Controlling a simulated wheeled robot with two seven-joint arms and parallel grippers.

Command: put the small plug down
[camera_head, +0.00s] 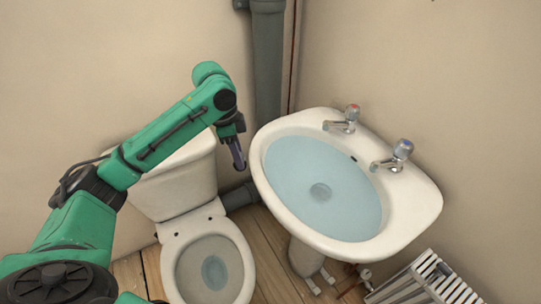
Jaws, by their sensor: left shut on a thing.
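My left gripper (238,154) hangs at the end of my green left arm, pointing down between the toilet cistern and the left rim of the sink. It is shut on the small plug, which is too small and too covered by the fingers to make out clearly. The white sink (412,212) is right of the gripper and full of bluish water. My right gripper is out of view.
Two taps, one red-topped (349,115) and one blue-topped (400,151), stand on the sink's back rim. The white toilet (188,184), its bowl open, is below my arm. A grey pipe (268,65) runs down the corner. A white slatted radiator (430,280) stands lower right.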

